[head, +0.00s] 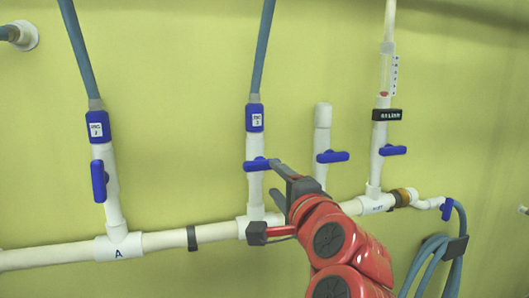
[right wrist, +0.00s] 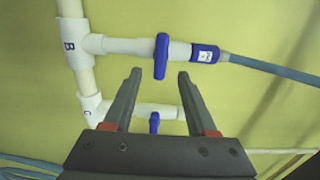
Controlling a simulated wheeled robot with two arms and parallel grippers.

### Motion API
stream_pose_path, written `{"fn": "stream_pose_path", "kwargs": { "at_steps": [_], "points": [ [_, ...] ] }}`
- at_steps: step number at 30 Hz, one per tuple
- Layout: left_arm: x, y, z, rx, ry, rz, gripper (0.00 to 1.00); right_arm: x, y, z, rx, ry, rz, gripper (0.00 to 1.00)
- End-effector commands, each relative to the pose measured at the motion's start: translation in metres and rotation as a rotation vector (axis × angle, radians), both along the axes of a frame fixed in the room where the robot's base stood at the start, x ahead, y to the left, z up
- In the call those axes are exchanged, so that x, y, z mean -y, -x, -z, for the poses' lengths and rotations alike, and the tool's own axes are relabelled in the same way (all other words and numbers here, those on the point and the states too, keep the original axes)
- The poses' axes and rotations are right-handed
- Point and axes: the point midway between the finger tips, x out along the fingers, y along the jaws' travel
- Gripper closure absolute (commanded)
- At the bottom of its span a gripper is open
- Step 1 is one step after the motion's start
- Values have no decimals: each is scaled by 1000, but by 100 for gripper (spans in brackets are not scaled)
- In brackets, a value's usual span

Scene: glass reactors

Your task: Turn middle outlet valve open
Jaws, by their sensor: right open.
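The middle valve has a blue handle (head: 258,164) on a white upright branch pipe in the head view. The handle lies crosswise to its pipe. It also shows in the right wrist view (right wrist: 161,56), on the branch by the fitting marked B, again across the pipe. My right gripper (head: 274,164) reaches up to the handle from the right in the head view. In the right wrist view its two fingers (right wrist: 160,74) are open and the handle shows just beyond and between the fingertips. Whether they touch it I cannot tell. My left gripper is not in view.
The left valve (head: 98,181) has its handle along its pipe. A short capped pipe's valve (head: 332,156) and the right pipe's valve (head: 393,150) have crosswise handles. A white horizontal pipe (head: 50,256) runs below. Blue hose (head: 432,262) hangs coiled at lower right.

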Motion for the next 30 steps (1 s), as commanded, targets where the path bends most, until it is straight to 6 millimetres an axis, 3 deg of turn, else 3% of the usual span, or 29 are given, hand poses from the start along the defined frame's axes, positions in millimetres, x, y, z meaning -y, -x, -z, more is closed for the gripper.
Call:
{"fn": "stream_pose_path", "kwargs": {
  "at_steps": [1,7,12,18,30],
  "points": [
    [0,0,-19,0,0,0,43,-2,-5,-9,-4,3,1,43],
    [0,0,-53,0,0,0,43,-6,-22,-8,-4,-1,2,43],
    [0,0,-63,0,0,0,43,-16,-52,-3,-4,0,2,43],
    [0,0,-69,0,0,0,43,-22,-71,-2,0,2,5,43],
    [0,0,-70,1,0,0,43,-24,-76,-1,3,-2,3,43]
  ]
}}
